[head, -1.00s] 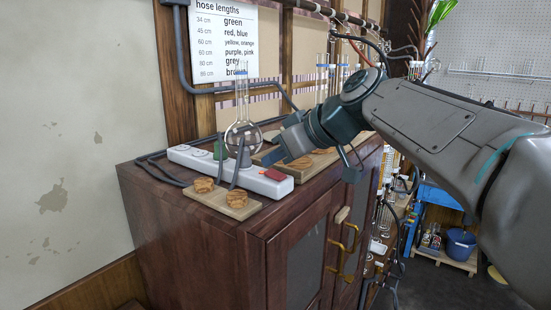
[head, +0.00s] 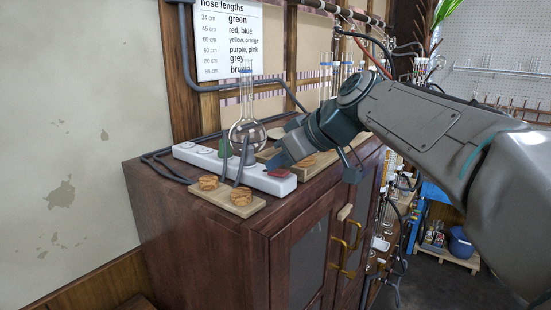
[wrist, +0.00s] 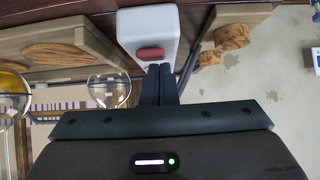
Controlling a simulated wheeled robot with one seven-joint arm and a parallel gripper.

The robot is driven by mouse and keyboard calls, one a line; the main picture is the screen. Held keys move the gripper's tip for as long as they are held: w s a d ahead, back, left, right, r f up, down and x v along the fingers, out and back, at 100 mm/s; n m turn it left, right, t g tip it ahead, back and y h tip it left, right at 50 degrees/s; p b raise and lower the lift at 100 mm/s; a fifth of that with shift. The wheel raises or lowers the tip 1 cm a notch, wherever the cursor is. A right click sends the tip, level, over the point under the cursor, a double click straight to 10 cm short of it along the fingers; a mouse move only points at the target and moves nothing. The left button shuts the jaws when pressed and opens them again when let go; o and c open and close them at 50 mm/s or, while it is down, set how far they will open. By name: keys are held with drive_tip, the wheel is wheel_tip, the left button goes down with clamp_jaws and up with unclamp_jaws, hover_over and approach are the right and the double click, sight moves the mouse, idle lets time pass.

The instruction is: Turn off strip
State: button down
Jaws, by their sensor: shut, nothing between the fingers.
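The white power strip (head: 267,181) lies on top of the dark wooden cabinet, with a red rocker switch (head: 281,172) at its near right end. In the wrist view the strip (wrist: 148,22) points up and away, and the red switch (wrist: 150,54) is just beyond my fingertips. My gripper (head: 277,163) is shut and empty, its fingers held together right above the switch end and partly covering the switch. In the wrist view the closed gripper fingers (wrist: 159,72) end close to the switch. I cannot tell whether they touch it.
A round-bottom flask (head: 247,132) stands behind the strip. A board with wooden pieces (head: 240,199) lies in front of it, and another wooden board (head: 318,168) lies to the right. Dark cables run behind the strip's left end. The wall is close behind.

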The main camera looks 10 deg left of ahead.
drive_tip(key=shift+s+d+f+b, duration=0.2)
drive_tip(key=shift+s+d+b, duration=0.25)
drive_tip(key=shift+d+b, duration=0.15)
drive_tip(key=shift+d+r+p, duration=0.1)
drive_tip(key=shift+r+p, duration=0.3)
drive_tip(key=shift+r, duration=0.05)
drive_tip(key=a+r+v, duration=0.1)
drive_tip(key=v, duration=1.1)
drive_tip(key=shift+w+d+r, duration=0.15)
drive_tip(key=shift+d+r, duration=0.05)
drive_tip(key=shift+r, duration=0.2)
drive_tip(key=shift+a, duration=0.15)
